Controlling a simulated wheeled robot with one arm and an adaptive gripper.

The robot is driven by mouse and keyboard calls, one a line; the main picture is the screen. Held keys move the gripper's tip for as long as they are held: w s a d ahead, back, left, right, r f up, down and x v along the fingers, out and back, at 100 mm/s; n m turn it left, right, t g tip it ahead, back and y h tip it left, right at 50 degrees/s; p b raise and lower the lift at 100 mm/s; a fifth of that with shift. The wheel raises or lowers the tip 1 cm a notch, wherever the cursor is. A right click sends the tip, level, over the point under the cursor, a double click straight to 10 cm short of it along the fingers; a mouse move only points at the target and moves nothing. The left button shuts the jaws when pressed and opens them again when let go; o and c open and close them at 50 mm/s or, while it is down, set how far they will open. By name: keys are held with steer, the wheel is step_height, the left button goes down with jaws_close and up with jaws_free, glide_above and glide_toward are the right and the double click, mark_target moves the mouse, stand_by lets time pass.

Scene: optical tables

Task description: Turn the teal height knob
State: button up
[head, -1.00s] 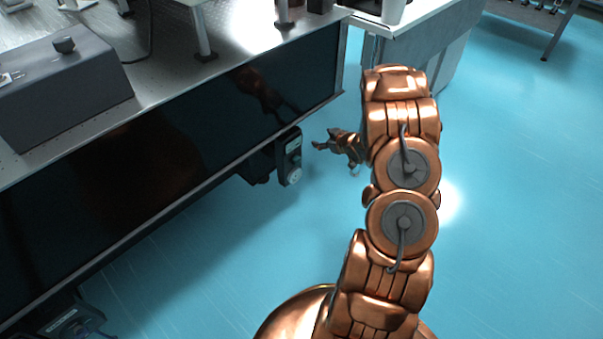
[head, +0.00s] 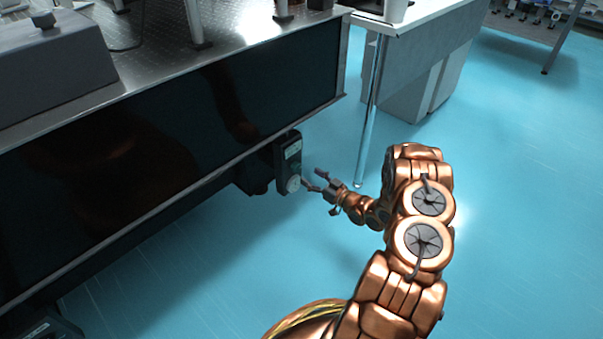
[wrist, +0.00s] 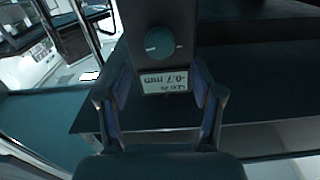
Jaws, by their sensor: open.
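The teal height knob (wrist: 160,40) is a round dial with a pale mark on the dark face of a control box (wrist: 187,14). Next to it, a small display (wrist: 166,83) reads -0.7 mm, upside down in the wrist view. In the head view the box (head: 281,163) hangs at the dark table's lower edge, with the knob (head: 293,184) low on its face, looking pale. My gripper (head: 312,180) is open and empty, just right of the knob. In the wrist view its two fingers (wrist: 160,84) stand apart on either side of the display, short of the knob.
The optical table (head: 150,85) has a long dark side panel. A grey box (head: 55,65) stands on its top. A white bench (head: 425,25) with a metal leg stands behind my gripper. Blue floor (head: 520,200) is open to the right. Another dark unit (head: 45,330) shows at bottom left.

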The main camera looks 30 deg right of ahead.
mark_target(298, 168)
steer(key=shift+b+x, duration=0.65)
steer(key=shift+x, duration=2)
steer(key=c, duration=1.1)
